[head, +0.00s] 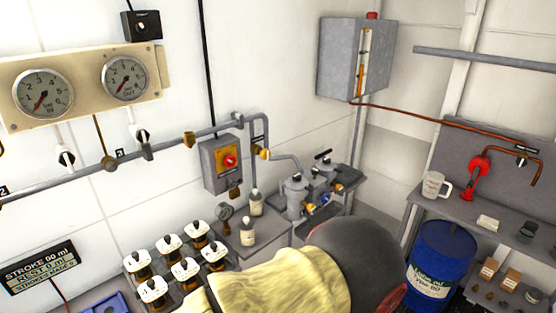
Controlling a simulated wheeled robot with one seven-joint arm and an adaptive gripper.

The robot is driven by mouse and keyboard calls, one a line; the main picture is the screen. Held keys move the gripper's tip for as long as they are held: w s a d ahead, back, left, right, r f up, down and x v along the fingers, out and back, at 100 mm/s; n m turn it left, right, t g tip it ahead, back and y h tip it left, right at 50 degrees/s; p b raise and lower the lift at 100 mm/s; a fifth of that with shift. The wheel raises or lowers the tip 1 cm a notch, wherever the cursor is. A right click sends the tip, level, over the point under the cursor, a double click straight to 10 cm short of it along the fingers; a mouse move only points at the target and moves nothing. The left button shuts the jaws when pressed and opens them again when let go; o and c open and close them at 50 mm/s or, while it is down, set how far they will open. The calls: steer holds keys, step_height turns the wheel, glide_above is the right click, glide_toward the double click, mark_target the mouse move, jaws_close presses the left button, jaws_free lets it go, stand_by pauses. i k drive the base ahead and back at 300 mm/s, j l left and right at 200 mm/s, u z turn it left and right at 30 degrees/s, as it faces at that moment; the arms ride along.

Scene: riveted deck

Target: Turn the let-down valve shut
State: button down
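I cannot tell by label which valve is the let-down valve. A fitting with a blue part (325,198) sits by the grey filter-like bodies (296,193) in the corner. A red valve-like fitting (475,178) stands on the right bench. My gripper is not visible.
Two dial gauges (43,92) (125,78) are on the left wall. Several white-capped jars (153,290) and bottles (248,232) crowd the lower bench.

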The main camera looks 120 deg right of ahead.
mark_target(265, 154)
steer(key=z, duration=4.15)
steer(key=i+l+z, duration=0.25)
steer(key=i, duration=0.6)
steer(key=i+z, duration=0.2)
steer(key=i, duration=0.65)
